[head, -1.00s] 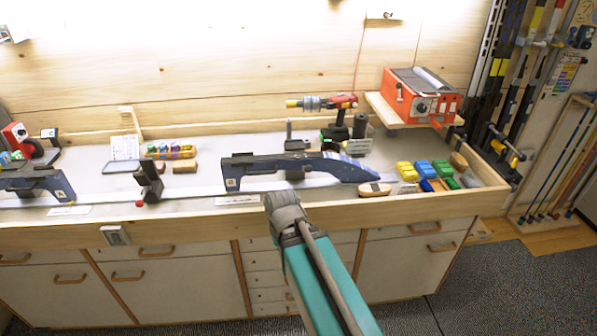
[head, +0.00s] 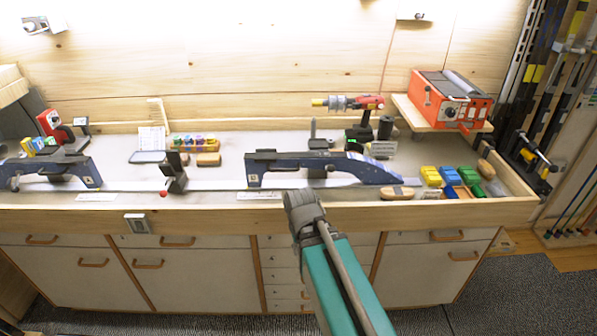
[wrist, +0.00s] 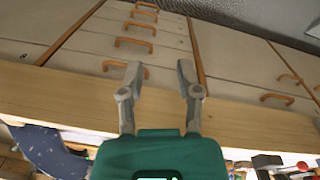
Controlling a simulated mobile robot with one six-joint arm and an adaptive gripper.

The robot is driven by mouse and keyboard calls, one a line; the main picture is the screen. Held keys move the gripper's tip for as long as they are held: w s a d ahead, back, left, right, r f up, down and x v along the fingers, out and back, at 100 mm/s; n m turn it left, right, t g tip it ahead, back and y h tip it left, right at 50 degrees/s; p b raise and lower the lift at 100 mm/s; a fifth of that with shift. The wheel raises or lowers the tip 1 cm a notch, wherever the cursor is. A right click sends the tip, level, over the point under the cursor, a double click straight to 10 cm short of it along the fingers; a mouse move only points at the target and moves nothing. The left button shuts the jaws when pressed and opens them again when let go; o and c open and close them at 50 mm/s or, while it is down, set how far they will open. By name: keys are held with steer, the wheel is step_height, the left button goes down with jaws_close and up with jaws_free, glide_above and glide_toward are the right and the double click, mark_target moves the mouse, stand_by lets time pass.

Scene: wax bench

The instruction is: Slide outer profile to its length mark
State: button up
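Two dark blue profiles sit on a pale rail (head: 215,186) along the bench. The right one (head: 320,168) has a long sloping right end; the left one (head: 82,172) runs towards the picture's left edge. I cannot tell which is the outer profile. Small white labels lie in front of the rail, one by the right profile (head: 258,195) and one further left (head: 97,197). My gripper (wrist: 160,70) is open and empty in the wrist view. In the head view, my gripper (head: 302,205) is in front of the bench edge, below the right profile, apart from it.
A dark upright holder with a red knob (head: 172,175) stands between the profiles. Coloured wax blocks (head: 450,175), a cork block (head: 397,193) and a brush (head: 486,168) lie at right. An orange machine (head: 450,98) stands on a shelf. The wooden front rim (head: 220,215) is raised.

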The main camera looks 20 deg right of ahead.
steer(key=w+d+f+n+t+h+b, duration=0.1)
steer(key=w+d+n+t+h+b, duration=0.15)
steer(key=w, duration=0.35)
steer(key=n+t+h+b, duration=0.6)
steer(key=n+t, duration=0.2)
steer(key=t, duration=0.1)
glide_toward(284, 171)
steer(key=s, duration=0.2)
steer(key=s+a, duration=0.1)
steer(key=shift+f, duration=0.35)
steer(key=shift+w+a+r+n+t, duration=0.15)
steer(key=shift+a+r+n+t, duration=0.2)
steer(key=shift+n+t, duration=0.15)
steer(key=shift+w+d+f, duration=0.1)
steer(key=b+x, duration=0.2)
steer(key=x, duration=1.1)
steer(key=shift+w+d, duration=0.2)
steer(key=shift+d, duration=0.05)
steer(key=shift+c, duration=0.2)
